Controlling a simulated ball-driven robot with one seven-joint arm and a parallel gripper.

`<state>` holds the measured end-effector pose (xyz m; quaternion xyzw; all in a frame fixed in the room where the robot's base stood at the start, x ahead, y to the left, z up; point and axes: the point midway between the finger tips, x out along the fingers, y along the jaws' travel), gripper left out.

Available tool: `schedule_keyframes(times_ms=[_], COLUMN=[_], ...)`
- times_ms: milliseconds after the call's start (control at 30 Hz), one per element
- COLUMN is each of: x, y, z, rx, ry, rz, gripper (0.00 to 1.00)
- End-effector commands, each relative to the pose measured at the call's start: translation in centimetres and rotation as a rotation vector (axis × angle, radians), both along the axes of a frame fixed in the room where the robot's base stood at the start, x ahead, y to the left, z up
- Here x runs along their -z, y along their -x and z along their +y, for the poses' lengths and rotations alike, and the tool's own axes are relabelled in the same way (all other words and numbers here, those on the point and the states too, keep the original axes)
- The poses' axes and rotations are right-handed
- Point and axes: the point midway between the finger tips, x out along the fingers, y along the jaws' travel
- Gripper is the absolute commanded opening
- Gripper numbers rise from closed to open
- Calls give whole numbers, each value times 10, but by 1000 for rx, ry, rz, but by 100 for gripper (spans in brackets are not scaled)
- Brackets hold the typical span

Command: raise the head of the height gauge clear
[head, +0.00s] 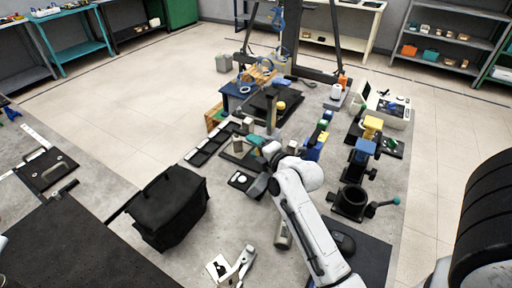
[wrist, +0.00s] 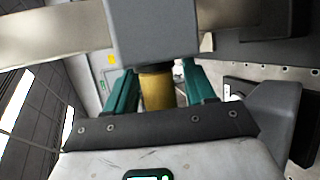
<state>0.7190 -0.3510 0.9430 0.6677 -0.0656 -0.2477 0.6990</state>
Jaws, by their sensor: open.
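In the wrist view my gripper (wrist: 160,72) is open, with one teal finger on each side of a brass-coloured cylinder (wrist: 157,92). I cannot tell whether either finger touches it. The cylinder meets the underside of a large grey block (wrist: 155,32), which looks like part of the height gauge's head and hides the fingertips' far ends. In the head view an upright grey post (head: 272,115), probably the gauge's column, stands just beyond my gripper (head: 255,141). The gauge's head is too small to make out clearly there.
A black bag-like box (head: 170,207) stands at the left front. A black tray (head: 210,145) lies left of the gripper. Black fixtures with a round cup (head: 351,200) stand to the right. A blue stand (head: 237,97) is farther back.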

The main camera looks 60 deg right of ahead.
Motion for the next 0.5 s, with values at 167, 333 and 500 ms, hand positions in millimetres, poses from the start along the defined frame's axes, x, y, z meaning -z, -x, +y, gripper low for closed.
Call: schedule_keyframes(times_ms=[167, 333, 500], x=[0, 0, 0], y=[0, 0, 0], z=[0, 0, 0], rx=[0, 0, 0], ry=[0, 0, -1], rz=[0, 1, 0], gripper=[46, 29, 13])
